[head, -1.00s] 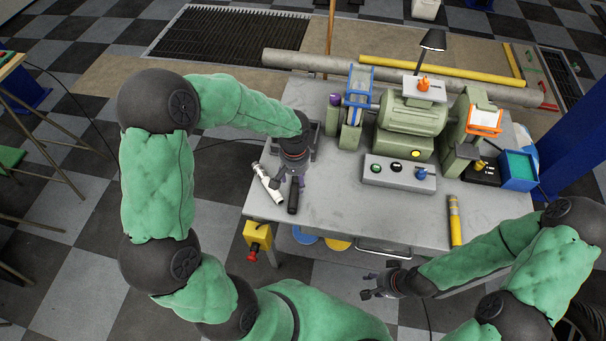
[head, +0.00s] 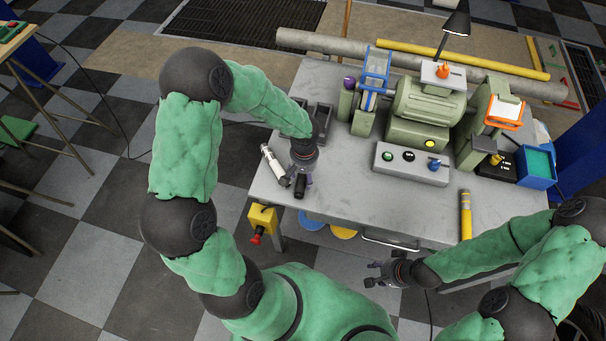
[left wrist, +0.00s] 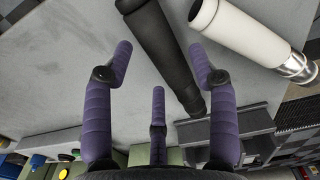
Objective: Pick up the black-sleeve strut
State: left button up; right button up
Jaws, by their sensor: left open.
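The black-sleeve strut (head: 299,189) lies on the grey bench top near its front left corner; my left gripper hides its far part in the head view. My left gripper (head: 297,181) is open above it. In the left wrist view, the black strut (left wrist: 168,50) runs diagonally between the two outer spread fingers of the gripper (left wrist: 162,70), with no clear grip on it. A white-sleeve strut (head: 272,163) with a metal end lies just left of it; it also shows at upper right in the left wrist view (left wrist: 245,35). My right gripper (head: 374,276) looks open and empty before the bench.
A dark holder (head: 321,125) stands behind my left gripper. A green bench grinder (head: 428,105), a grey switch box (head: 410,163) and a blue bin (head: 537,167) stand further right. A yellow tube (head: 465,214) lies near the right front. The front middle of the bench (head: 370,205) is clear.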

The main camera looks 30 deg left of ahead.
pick_arm(q)
jog(key=shift+f, duration=0.9)
jog(key=c, duration=0.9)
pick_arm(e)
jog(key=shift+f, duration=0.25)
pick_arm(q)
jog(key=shift+w+r, duration=0.1)
jog(key=shift+r, duration=0.1)
